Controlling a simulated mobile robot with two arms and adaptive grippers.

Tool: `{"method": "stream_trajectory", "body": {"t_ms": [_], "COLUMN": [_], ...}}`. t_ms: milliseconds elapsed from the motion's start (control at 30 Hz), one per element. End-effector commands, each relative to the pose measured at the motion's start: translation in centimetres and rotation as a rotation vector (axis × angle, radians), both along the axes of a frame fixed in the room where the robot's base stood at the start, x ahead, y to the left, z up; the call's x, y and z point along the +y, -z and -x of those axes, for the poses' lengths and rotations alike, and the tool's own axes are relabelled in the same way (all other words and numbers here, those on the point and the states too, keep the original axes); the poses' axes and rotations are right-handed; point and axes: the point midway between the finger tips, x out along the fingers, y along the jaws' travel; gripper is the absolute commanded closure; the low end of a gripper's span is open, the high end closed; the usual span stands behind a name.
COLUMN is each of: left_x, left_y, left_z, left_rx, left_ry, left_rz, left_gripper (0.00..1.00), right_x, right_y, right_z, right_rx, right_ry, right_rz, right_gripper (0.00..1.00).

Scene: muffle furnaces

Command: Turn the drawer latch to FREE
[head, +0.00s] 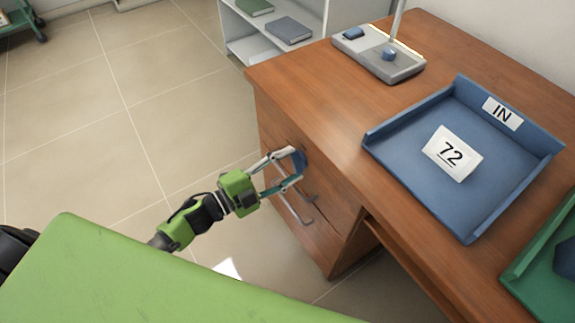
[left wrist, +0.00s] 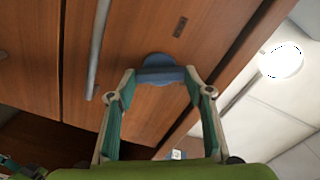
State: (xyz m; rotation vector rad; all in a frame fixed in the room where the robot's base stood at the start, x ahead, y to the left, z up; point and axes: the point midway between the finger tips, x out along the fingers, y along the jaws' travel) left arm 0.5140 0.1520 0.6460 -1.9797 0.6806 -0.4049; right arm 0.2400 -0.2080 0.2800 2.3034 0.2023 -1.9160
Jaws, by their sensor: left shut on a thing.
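The drawer latch is a round blue knob (left wrist: 160,66) on the front of the wooden drawer unit. In the head view the latch (head: 299,160) shows at the fingertips of my left gripper (head: 292,168). My left gripper also shows in the left wrist view (left wrist: 160,76), shut on the latch, with one finger on each side of its bar. The bar lies about level across the wrist picture. A small dark label plate (left wrist: 180,27) is on the wood near the latch; I cannot read it.
Metal drawer handles (head: 292,205) are just below the latch. On the wooden desk (head: 330,100) are a blue tray (head: 400,190) marked IN with a card reading 72, a lamp base (head: 385,65) and a green tray (head: 530,262). A green surface (head: 140,280) fills the lower left.

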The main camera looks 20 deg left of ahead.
Motion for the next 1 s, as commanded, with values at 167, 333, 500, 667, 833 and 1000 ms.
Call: {"method": "stream_trajectory", "body": {"t_ms": [167, 333, 500, 667, 833, 1000], "left_x": [0.0, -0.1, -0.1, -0.1, 0.0, -0.1], "left_y": [0.1, 0.1, 0.2, 0.1, 0.1, 0.1], "left_z": [0.0, 0.0, 0.1, 0.1, 0.1, 0.1], "left_rx": [-0.099, -0.182, -0.244, -0.286, -0.308, -0.316], "left_ry": [0.001, 0.0, 0.001, 0.001, 0.001, 0.001], "left_rz": [-0.126, -0.231, -0.313, -0.366, -0.395, -0.406], "left_gripper": [0.74, 0.74, 0.74, 0.74, 0.74, 0.74], "right_x": [0.0, 0.2, 0.2, 0.3, 0.3, 0.3], "right_y": [-0.2, -1.1, -1.9, -2.5, -2.9, -3.1], "right_z": [-0.2, -0.9, -1.4, -2.0, -2.2, -2.2], "right_rx": [0.004, -0.004, -0.009, -0.015, -0.02, -0.02], "right_ry": [0.001, 0.003, 0.005, 0.005, 0.005, 0.005], "right_rz": [0.001, -0.001, -0.002, -0.002, -0.003, -0.003], "right_gripper": [0.57, 0.57, 0.57, 0.57, 0.57, 0.57]}}
